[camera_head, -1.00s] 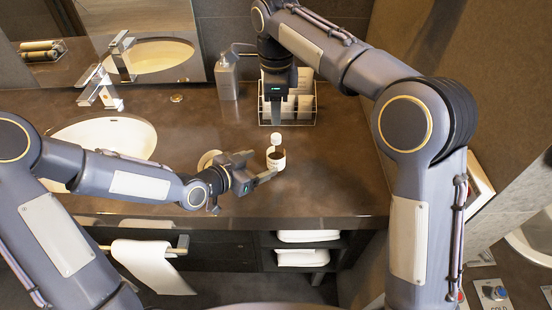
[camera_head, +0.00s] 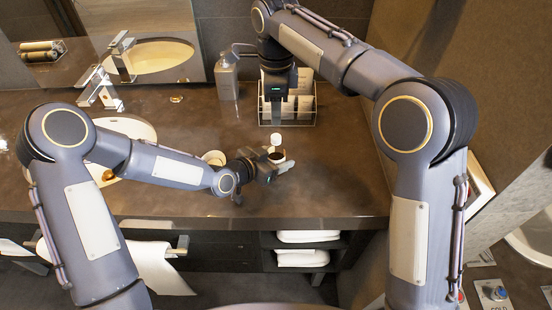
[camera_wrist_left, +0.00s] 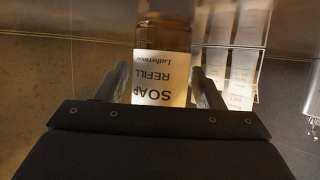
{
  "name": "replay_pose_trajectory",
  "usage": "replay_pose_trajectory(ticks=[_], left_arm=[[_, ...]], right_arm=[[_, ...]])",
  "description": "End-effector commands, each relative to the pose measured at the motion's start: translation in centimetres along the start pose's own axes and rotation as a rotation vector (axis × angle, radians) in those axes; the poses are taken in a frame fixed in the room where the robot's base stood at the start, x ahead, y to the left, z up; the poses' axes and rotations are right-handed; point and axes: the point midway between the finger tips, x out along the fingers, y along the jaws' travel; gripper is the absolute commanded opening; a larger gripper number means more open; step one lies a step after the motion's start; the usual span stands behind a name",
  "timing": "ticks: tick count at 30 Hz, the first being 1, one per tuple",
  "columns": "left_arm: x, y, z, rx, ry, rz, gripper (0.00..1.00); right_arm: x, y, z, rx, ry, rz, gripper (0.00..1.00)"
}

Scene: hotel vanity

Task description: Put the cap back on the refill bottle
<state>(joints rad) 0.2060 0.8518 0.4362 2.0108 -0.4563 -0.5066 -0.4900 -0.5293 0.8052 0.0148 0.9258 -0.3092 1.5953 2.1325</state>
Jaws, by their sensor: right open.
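The refill bottle (camera_head: 277,155) stands upright on the dark counter, amber with a white label. The left wrist view shows its label reading "SOAP REFILL" (camera_wrist_left: 162,80). A white cap-like piece (camera_head: 274,140) shows at the top of the bottle; I cannot tell whether it is seated on the neck or just behind it. My left gripper (camera_head: 279,168) is at the bottle, its open fingers on either side of the bottle's body (camera_wrist_left: 160,88). My right gripper (camera_head: 277,117) is open, pointing down behind and above the bottle, with no object seen in it.
A wire holder with white cards (camera_head: 300,108) stands behind the bottle. A grey dispenser (camera_head: 228,80) is at the back. A pale round dish (camera_head: 214,157) is partly hidden by my left arm. The sink (camera_head: 130,127) is at the left. The counter right of the bottle is clear.

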Motion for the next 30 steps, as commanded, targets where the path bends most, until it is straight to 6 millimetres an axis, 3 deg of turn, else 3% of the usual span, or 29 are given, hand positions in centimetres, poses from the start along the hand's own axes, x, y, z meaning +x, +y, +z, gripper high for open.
replay_pose_trajectory(ticks=[2,13,19,23,30], left_arm=[[-0.02,0.00,0.00,0.000,0.000,0.000,0.51],[-0.03,0.00,-0.01,0.000,0.000,0.000,0.02],[-0.03,-0.01,-0.02,0.000,0.000,0.000,0.00],[-0.03,-0.01,-0.02,0.000,0.000,0.000,0.00],[-0.03,-0.01,-0.03,0.001,0.001,0.000,0.00]], right_arm=[[0.00,0.00,0.00,0.000,0.000,0.000,0.41],[0.00,0.00,0.00,0.000,0.000,0.000,0.41],[0.05,0.01,0.02,-0.083,0.000,0.001,0.41],[0.15,0.05,0.07,-0.307,0.001,0.005,0.41],[0.35,0.13,0.13,-0.943,0.001,0.013,0.41]])
